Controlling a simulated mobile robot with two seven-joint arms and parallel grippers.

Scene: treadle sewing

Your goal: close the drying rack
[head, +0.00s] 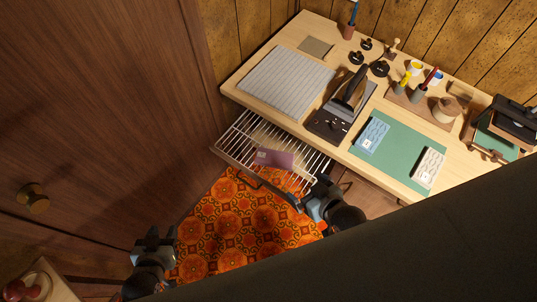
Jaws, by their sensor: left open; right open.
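The drying rack (232,146) is a white wire shelf with a dark front edge, pulled out from under the wooden table. A purple printed piece (274,158) and a beige piece (263,136) lie on it. My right gripper (308,194) is open at the front right corner of the rack. It hides part of that corner, and I cannot tell whether it touches. My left gripper (153,240) is open and empty, low at the left, apart from the rack and over the floor by the door.
The table (238,95) holds a grey striped pad (288,82), a green mat (402,142), a dark tool (352,90) and several small pots. A wooden door (110,110) stands close left of the rack. Patterned floor (235,235) lies open in front.

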